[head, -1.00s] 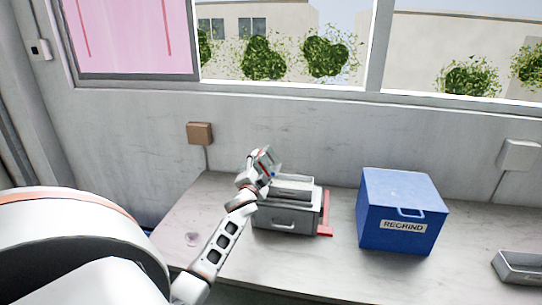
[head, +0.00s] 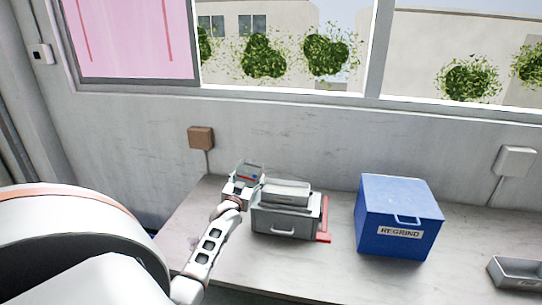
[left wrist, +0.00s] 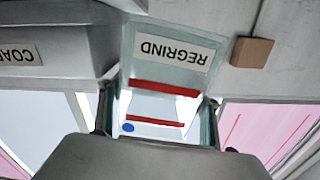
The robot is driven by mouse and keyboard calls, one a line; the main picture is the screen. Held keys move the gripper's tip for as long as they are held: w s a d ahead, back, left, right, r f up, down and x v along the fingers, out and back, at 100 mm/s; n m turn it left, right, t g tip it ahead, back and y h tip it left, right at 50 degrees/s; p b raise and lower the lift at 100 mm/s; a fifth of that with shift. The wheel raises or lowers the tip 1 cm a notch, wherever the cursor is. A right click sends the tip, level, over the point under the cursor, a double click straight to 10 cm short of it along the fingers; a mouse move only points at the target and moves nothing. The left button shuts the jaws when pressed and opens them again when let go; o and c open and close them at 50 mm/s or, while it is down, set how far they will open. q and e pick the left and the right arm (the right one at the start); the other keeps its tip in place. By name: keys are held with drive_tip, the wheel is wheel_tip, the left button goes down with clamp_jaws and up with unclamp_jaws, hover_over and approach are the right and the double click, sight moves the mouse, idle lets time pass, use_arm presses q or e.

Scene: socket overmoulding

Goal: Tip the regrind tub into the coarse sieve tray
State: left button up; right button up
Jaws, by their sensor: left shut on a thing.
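My left gripper (head: 240,188) is shut on the clear regrind tub (head: 246,172), beside the upper left corner of a grey drawer unit (head: 285,222). In the left wrist view the tub (left wrist: 150,80) sits between the fingers, its REGRIND label upside down. It shows two red bands and a blue spot. I cannot tell what is in it. The pale tray on top of the unit (head: 288,190) is apart from the tub, to its right. A grey part with a partly cut label starting "COA" (left wrist: 20,55) shows at the left of the wrist view. My right gripper is not in view.
A blue bin labelled REGRIND (head: 398,215) stands right of the unit, with a red piece (head: 325,225) between. A small metal tray (head: 518,272) lies at the far right. A brown wall box (head: 201,138) is behind. The worktop left of the unit is clear.

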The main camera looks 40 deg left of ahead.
use_arm(q)
drive_tip(key=shift+s+a+n, duration=0.1)
drive_tip(key=shift+a+n, duration=0.2)
drive_tip(key=shift+n, duration=0.6)
drive_tip(key=shift+r, duration=0.1)
drive_tip(key=shift+r, duration=2.1)
